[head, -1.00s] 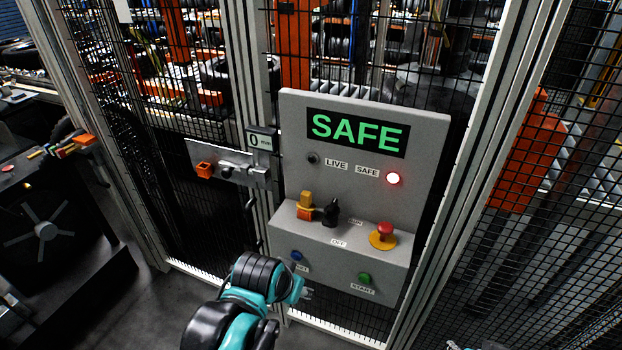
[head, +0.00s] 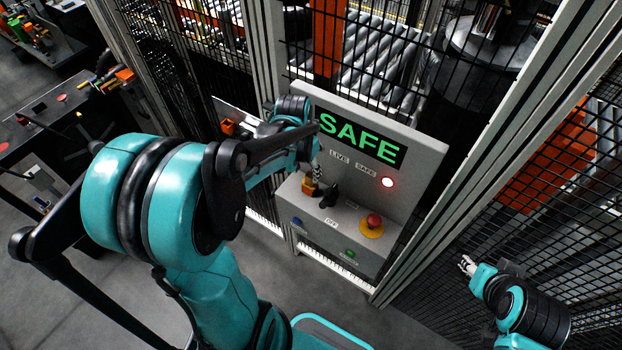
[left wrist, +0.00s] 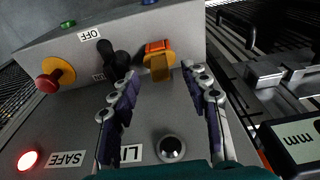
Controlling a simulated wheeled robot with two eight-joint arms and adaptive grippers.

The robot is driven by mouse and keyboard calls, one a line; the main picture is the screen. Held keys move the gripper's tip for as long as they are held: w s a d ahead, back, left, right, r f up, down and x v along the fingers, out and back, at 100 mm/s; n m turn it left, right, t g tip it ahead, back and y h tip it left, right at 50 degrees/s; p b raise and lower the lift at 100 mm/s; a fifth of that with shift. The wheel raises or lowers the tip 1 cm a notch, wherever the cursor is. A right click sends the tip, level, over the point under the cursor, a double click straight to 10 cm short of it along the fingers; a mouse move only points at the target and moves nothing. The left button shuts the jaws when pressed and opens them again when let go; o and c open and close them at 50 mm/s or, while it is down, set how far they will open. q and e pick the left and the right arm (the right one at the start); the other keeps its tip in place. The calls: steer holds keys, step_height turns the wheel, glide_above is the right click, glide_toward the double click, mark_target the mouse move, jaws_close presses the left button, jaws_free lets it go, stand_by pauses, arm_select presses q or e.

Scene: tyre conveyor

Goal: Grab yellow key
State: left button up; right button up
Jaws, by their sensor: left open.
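The yellow key (head: 309,184) sits upright in its orange holder on the ledge of the grey control panel (head: 420,150). In the left wrist view the key (left wrist: 161,68) lies just beyond and between my fingertips. My left gripper (head: 316,170) is directly above the key in the head view. Its two fingers (left wrist: 160,75) are spread apart with nothing between them, and the arm hides part of the panel. My right gripper (head: 467,265) is at the lower right, away from the panel, too small to tell its jaw state.
A black switch (left wrist: 113,56) stands right beside the key. A red emergency button (head: 373,222) on a yellow base is further right on the ledge. Wire mesh fencing (head: 560,200) and metal posts surround the panel. Grey floor is free in front.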

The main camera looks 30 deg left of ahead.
mark_target(310, 174)
arm_select(q)
steer(key=f, duration=0.1)
steer(key=w+f, duration=0.2)
steer(key=shift+d+f+b, duration=0.2)
steer(key=shift+f+b, duration=0.1)
steer(key=shift+f, duration=0.6)
jaws_close()
steer(key=shift+r, duration=0.1)
